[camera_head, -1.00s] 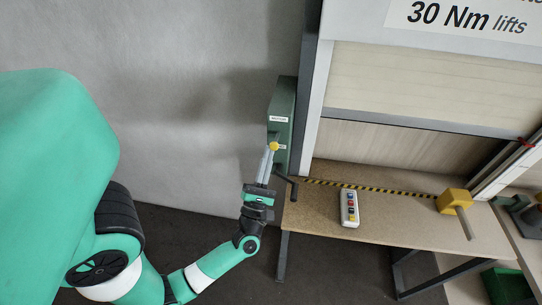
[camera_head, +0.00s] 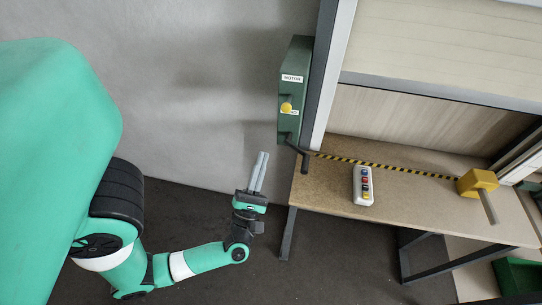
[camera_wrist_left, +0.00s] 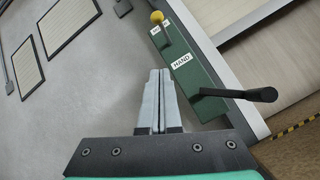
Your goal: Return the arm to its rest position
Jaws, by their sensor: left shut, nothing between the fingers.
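My left gripper (camera_head: 258,172) is shut and empty, its two grey fingers side by side and pointing up. It stands in open space left of the table and below the green control box (camera_head: 293,75), apart from both. The box has a yellow knob (camera_head: 286,108), a label at its top and a black crank handle (camera_head: 304,160) at its lower end. In the left wrist view the closed fingers (camera_wrist_left: 159,75) point toward the box (camera_wrist_left: 195,80), with the crank (camera_wrist_left: 265,95) to their right. My right gripper is not in view.
A wooden table (camera_head: 330,195) holds a white button panel (camera_head: 363,185) and a yellow block with a grey rod (camera_head: 477,183). A yellow-black striped strip (camera_head: 390,167) runs along its back beneath the shutter (camera_head: 440,50). A green bin (camera_head: 520,277) is at lower right. Dark floor is free around the gripper.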

